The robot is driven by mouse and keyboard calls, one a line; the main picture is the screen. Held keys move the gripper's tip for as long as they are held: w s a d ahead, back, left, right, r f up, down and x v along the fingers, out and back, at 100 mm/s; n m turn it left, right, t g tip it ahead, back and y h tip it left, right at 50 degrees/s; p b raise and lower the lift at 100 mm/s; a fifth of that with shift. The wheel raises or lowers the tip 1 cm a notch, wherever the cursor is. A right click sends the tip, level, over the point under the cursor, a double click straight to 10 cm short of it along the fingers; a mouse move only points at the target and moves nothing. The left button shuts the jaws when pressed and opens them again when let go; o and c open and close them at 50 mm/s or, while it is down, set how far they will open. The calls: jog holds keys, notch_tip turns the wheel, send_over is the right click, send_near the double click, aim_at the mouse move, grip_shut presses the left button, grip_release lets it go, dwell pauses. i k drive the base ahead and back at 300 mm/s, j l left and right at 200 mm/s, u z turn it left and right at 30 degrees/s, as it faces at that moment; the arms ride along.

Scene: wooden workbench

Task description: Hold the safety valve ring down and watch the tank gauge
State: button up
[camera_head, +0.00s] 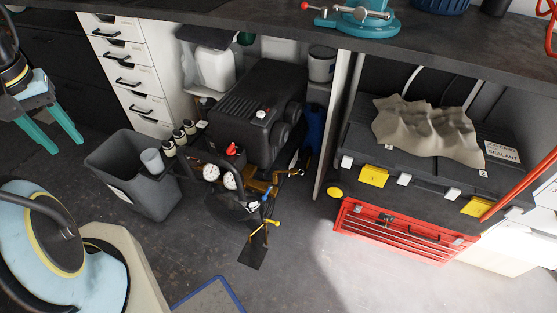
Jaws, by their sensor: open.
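A black compressor (250,95) stands on the floor under the workbench, in the middle of the picture. Two round white-faced gauges, a left one (211,173) and a right one (229,180), sit at its front; their needles are too small to read. A red knob (231,150) is just above the gauges, and brass fittings (257,186) lie to their right. I cannot make out the safety valve ring among these small parts. My gripper (66,147), with two teal fingers, is at the upper left, apart from the compressor, open and empty.
A grey bin (135,180) stands between my gripper and the compressor. White drawers (128,70) are behind it. A red toolbox (400,232) and black cases under a crumpled cloth (430,128) are at right. The floor in front is mostly clear.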

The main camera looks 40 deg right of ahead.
aim_at(294, 172)
jog(key=z, duration=1)
jog(key=k, duration=0.5)
jog(key=k+u, duration=0.25)
jog(key=i+u, duration=0.1)
jog(key=u, duration=1.25)
jog(key=k+l, duration=0.1)
jog(key=l, duration=0.3)
jog(key=k+l, duration=0.1)
jog(key=l, duration=0.3)
jog(key=k+l, duration=0.1)
jog(key=l, duration=0.25)
jog(key=k+l, duration=0.1)
jog(key=l, duration=0.3)
jog(key=k+l, duration=0.1)
jog(key=l, duration=0.3)
jog(key=k+l, duration=0.1)
jog(key=l, duration=0.3)
